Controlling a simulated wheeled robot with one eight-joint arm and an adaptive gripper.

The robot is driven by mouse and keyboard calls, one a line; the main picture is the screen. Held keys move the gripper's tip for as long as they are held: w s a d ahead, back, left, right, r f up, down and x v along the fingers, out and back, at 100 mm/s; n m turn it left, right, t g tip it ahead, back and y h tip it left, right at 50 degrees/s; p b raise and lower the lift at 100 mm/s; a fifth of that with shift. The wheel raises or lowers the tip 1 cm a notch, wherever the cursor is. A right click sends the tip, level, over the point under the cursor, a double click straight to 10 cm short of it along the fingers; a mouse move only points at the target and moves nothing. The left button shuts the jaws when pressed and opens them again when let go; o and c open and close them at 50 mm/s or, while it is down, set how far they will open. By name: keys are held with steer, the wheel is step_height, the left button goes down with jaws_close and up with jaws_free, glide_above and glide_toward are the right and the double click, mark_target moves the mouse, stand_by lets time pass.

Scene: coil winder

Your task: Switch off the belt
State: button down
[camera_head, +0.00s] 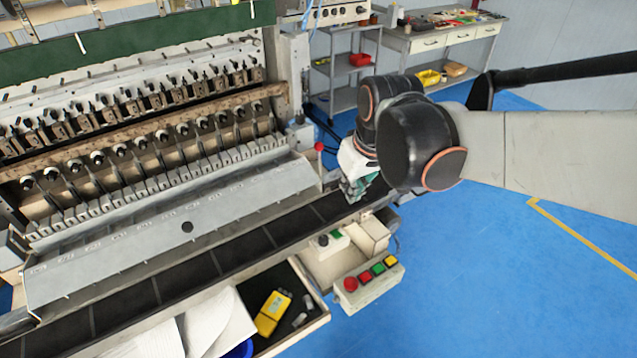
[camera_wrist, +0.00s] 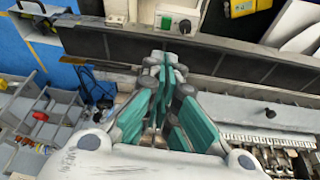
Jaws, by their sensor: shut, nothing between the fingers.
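The dark belt (camera_head: 205,270) runs along the front of the coil winder and crosses the wrist view (camera_wrist: 235,63). A small pale switch box (camera_head: 317,251) with a black knob (camera_head: 323,241) and a green button (camera_head: 336,234) sits at the belt's front side. In the wrist view the black knob (camera_wrist: 185,26) and green button (camera_wrist: 166,22) lie just beyond my fingertips. My gripper (camera_head: 352,191) is shut and empty over the belt's right end, apart from the switch box. Its teal-padded fingers show in the wrist view (camera_wrist: 165,60).
A control box (camera_head: 367,284) with red, green and yellow buttons sits in front of the switch box. An open drawer holds a yellow device (camera_head: 272,313) and papers (camera_head: 195,330). A red-knobbed lever (camera_head: 319,147) stands left of my gripper. Blue floor at right is clear.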

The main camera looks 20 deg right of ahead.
steer(key=shift+n+g, duration=0.6)
steer(key=shift+g, duration=0.3)
steer(key=w+f, duration=0.1)
steer(key=w+p, duration=0.1)
steer(key=w+f, duration=0.1)
steer(key=shift+w+a+f, duration=0.25)
steer(key=shift+w+f, duration=0.1)
steer(key=shift+w, duration=0.05)
steer(key=b, duration=0.4)
glide_above(335, 230)
steer(key=f, duration=1.2)
steer(key=shift+s+f, duration=0.25)
steer(key=shift+f, duration=0.05)
steer(key=shift+s+d+f, duration=0.1)
steer(key=shift+s+f, duration=0.05)
steer(key=shift+f, duration=0.4)
